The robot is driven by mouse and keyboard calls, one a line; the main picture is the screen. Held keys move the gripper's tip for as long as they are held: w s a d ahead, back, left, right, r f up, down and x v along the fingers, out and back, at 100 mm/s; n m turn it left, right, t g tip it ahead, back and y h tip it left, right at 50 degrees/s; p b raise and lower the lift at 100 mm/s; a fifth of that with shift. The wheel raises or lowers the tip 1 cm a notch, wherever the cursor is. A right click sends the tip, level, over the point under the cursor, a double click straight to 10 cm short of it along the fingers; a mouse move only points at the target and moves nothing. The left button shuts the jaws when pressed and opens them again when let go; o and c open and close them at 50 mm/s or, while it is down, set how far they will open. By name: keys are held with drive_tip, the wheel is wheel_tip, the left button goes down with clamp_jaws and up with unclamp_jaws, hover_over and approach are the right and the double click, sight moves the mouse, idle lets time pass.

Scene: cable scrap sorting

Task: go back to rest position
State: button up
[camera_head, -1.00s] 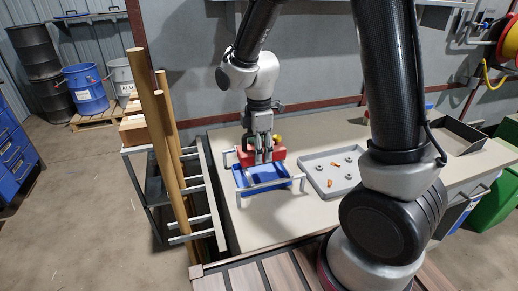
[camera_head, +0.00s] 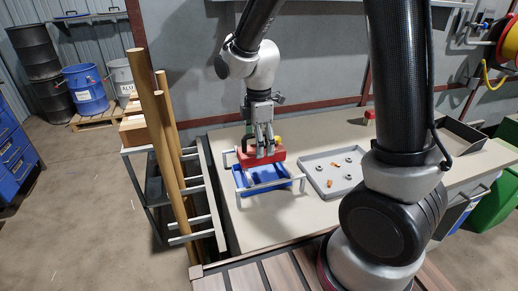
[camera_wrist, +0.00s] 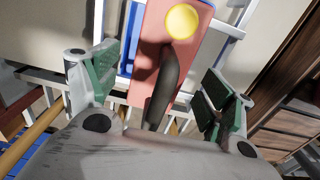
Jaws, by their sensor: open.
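My gripper (camera_head: 265,154) is open and hangs over a red block-like thing (camera_head: 247,158) with a yellow knob (camera_head: 278,140). The red thing is above a blue tray (camera_head: 268,174) in a pale metal frame on the table. In the wrist view my gripper (camera_wrist: 162,92) has its green-padded fingers well apart. Between them show the red top (camera_wrist: 152,40), the yellow knob (camera_wrist: 182,22) and a dark curved handle (camera_wrist: 163,90). The fingers do not close on anything. The wrist body hides the lower part of that view.
A grey tray (camera_head: 322,189) with small orange and metal pieces lies to the right on the table (camera_head: 262,219). Tall wooden posts (camera_head: 163,160) and a dark rack stand to the left. A small red thing (camera_head: 369,115) is at the back of the table.

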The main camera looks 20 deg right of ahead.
wheel_tip(320, 180, up, 9)
drive_tip(key=shift+r, duration=0.15)
drive_tip(key=shift+m, duration=0.7)
drive_tip(key=shift+s+d+f+m, duration=0.1)
drive_tip(key=shift+s+f+m, duration=0.15)
drive_tip(key=shift+m, duration=0.45)
drive_tip(key=s+d+r+m+t, duration=0.2)
drive_tip(key=s+d+r+m, duration=0.2)
drive_tip(key=s+d+m, duration=0.3)
drive_tip(key=s+d+r+m+t, duration=0.2)
drive_tip(key=s+d+r+m, duration=0.2)
drive_tip(key=s+d+m, duration=0.4)
drive_tip(key=s, duration=0.3)
drive_tip(key=shift+s+d+r, duration=0.2)
drive_tip(key=shift+s+r, duration=0.05)
drive_tip(key=shift+r, duration=0.05)
